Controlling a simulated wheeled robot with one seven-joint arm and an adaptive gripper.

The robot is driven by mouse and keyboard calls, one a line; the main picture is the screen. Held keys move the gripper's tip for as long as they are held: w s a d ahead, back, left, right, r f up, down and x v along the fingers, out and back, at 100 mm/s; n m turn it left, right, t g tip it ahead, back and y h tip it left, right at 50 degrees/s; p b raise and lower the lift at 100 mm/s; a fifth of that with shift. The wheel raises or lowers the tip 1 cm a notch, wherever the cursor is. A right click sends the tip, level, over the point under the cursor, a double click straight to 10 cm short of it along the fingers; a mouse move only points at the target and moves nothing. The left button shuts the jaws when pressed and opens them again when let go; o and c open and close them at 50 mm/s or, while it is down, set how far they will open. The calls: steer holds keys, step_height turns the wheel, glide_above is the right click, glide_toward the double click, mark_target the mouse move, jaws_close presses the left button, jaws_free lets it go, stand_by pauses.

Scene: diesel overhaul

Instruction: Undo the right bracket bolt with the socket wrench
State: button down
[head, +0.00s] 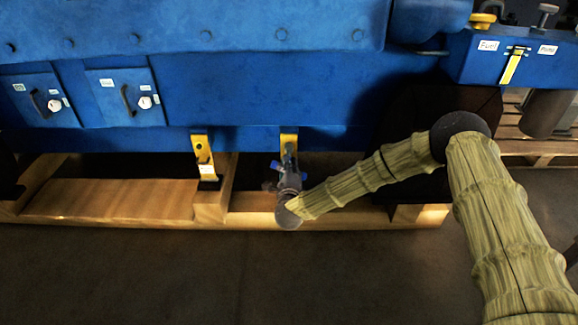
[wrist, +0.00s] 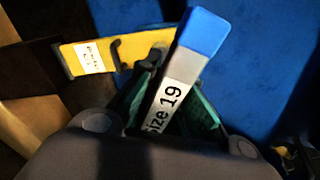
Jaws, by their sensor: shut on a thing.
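The socket wrench (wrist: 183,75) has a blue end and a white "Size 19" label. My gripper (wrist: 170,112) is shut on it in the wrist view, with green fingers on either side. The right yellow bracket (head: 289,138) hangs at the lower edge of the blue engine. My gripper (head: 288,170) is directly in front of its lower part in the head view. A labelled yellow bracket (wrist: 120,52) lies behind the wrench in the wrist view. The right bracket bolt is not clearly visible, and I cannot tell whether the wrench touches it.
The left yellow bracket (head: 201,150) stands beside the right one. Wooden timbers (head: 120,200) run under the blue engine (head: 230,90). A box with "Fuel" and other labels (head: 480,60) is at the upper right. The dark floor in front is clear.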

steer(key=shift+s, duration=0.1)
stand_by(0.6)
steer(key=shift+s+p, duration=0.55)
steer(key=shift+s, duration=1.1)
steer(key=shift+s, duration=0.1)
steer(key=shift+s+p, duration=0.85)
steer(key=shift+s, duration=2.05)
